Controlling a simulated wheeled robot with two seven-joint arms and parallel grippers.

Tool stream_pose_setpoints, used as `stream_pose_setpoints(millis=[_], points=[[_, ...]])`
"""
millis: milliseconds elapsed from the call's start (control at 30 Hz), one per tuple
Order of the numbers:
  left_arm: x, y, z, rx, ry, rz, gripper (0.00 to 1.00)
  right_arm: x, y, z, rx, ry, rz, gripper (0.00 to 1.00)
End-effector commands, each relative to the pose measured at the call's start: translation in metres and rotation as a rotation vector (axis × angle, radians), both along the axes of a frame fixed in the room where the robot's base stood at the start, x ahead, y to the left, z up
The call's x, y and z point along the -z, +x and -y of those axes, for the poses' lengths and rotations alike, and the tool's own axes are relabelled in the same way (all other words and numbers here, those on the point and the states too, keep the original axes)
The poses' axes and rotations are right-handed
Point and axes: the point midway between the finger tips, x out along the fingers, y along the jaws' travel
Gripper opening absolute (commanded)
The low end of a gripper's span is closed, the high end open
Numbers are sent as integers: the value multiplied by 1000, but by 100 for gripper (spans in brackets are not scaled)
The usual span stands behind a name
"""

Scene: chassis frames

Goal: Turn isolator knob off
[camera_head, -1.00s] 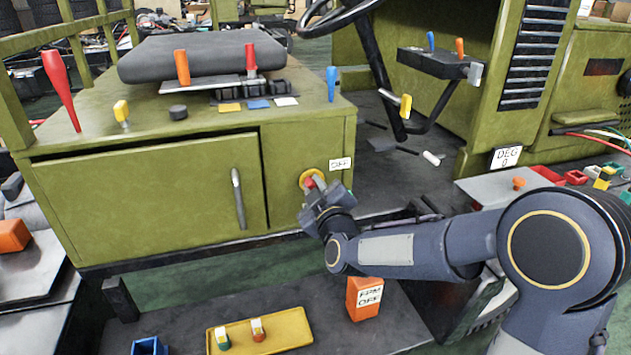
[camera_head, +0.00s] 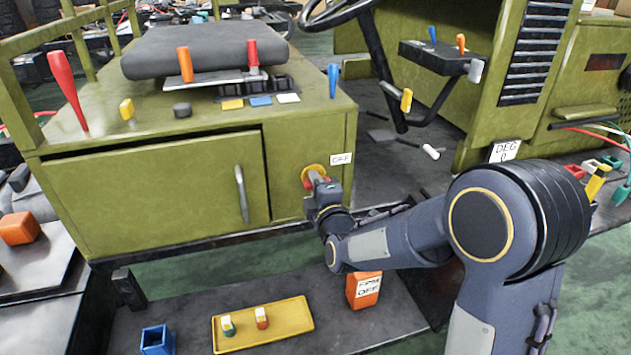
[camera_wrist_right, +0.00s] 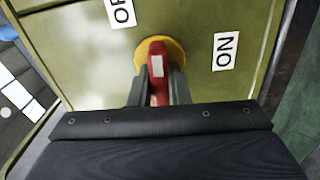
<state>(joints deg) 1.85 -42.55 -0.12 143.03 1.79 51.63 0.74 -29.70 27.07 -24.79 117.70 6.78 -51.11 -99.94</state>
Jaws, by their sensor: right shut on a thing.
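The isolator knob is red on a round yellow plate (camera_head: 314,172) on the front of the green chassis box, right of its door. In the right wrist view the red knob (camera_wrist_right: 157,75) stands in front of the yellow plate (camera_wrist_right: 173,47), with a white mark on its face. My right gripper (camera_head: 318,187) is shut on the red knob, with one finger on each side. An OFF label (camera_head: 341,159) is above right of the plate. In the right wrist view an ON label (camera_wrist_right: 226,51) is on the right and a partly cut OFF label (camera_wrist_right: 121,12) on the left. My left gripper is not in view.
My right arm passes over the low platform, near an orange FPM OFF block (camera_head: 364,289). A yellow tray (camera_head: 290,331) with two small knobs and a blue box (camera_head: 157,341) are at the front. The box door handle (camera_head: 241,194) is left of the plate.

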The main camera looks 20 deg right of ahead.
Motion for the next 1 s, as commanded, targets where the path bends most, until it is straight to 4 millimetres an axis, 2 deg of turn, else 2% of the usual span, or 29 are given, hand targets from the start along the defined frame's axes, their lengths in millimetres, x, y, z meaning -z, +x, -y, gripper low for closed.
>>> stream_pose_setpoints(millis=[233, 700, 733, 800, 867, 1000], points=[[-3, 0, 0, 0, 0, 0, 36, 1, 0, 0, 0, -62, -2, 0], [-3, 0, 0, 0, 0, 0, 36, 2, 0, 0, 0, -74, -1, 0], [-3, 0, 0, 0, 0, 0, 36, 2, 0, 0, 0, -74, -1, 19], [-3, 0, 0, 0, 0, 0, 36, 2, 0, 0, 0, -73, -2, 28], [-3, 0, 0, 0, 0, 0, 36, 2, 0, 0, 0, -73, -1, 36], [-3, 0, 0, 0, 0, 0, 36, 1, 0, 0, 0, -73, 0, 36]])
